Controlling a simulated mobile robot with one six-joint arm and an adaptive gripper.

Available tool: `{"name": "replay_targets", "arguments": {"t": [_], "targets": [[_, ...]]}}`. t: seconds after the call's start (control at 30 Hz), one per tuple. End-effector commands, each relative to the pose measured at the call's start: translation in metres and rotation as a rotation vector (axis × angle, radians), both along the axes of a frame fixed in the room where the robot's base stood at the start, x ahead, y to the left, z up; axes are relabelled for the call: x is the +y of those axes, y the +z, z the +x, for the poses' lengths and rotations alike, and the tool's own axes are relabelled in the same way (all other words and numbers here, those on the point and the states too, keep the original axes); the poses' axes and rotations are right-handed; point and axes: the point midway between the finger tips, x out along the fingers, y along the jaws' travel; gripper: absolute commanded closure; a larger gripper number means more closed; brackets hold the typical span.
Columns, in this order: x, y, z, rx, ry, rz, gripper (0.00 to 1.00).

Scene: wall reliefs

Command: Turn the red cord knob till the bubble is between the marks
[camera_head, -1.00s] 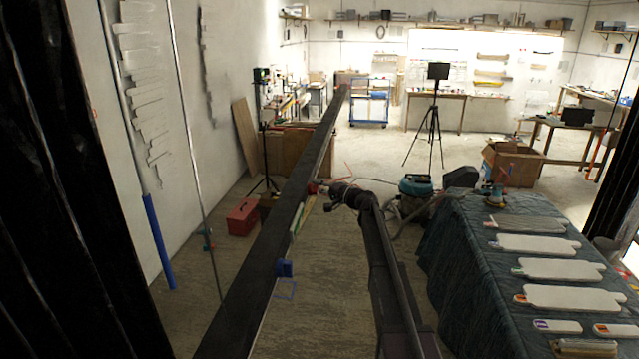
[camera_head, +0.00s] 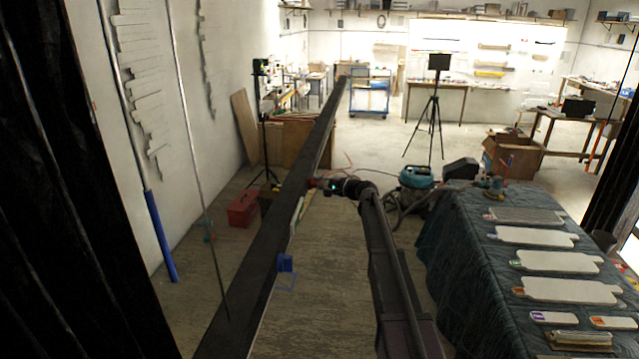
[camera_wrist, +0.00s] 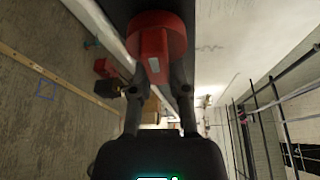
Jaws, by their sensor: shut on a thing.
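The red cord knob (camera_wrist: 157,42) fills the top middle of the wrist view, with a small pale mark on its face. My gripper (camera_wrist: 158,85) has its two dark fingers on either side of the knob's lower part, shut on it. In the head view my gripper (camera_head: 318,184) reaches left to the long dark beam (camera_head: 262,252), where the knob shows only as a small reddish patch at the beam's side. A pale strip (camera_head: 298,208) runs along the beam just nearer than the gripper. I cannot make out the bubble or its marks in either view.
A table with a dark cloth (camera_head: 450,250) and several pale boards stands at right. A red toolbox (camera_head: 243,208) and a tripod (camera_head: 431,112) stand on the floor. The floor between beam and table is partly clear.

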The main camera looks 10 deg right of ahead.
Motion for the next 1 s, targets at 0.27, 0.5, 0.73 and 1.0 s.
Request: {"name": "replay_targets", "arguments": {"t": [0.27, 0.5, 0.73, 1.0], "targets": [[0.005, 0.001, -0.002, 0.000, 0.010, 0.005, 0.43], [0.002, 0.001, -0.001, -0.001, 0.006, 0.003, 0.43], [0.001, 0.000, -0.001, -0.004, 0.004, 0.000, 0.10], [-0.008, -0.008, -0.006, -0.090, 0.024, -0.033, 0.03]]}}
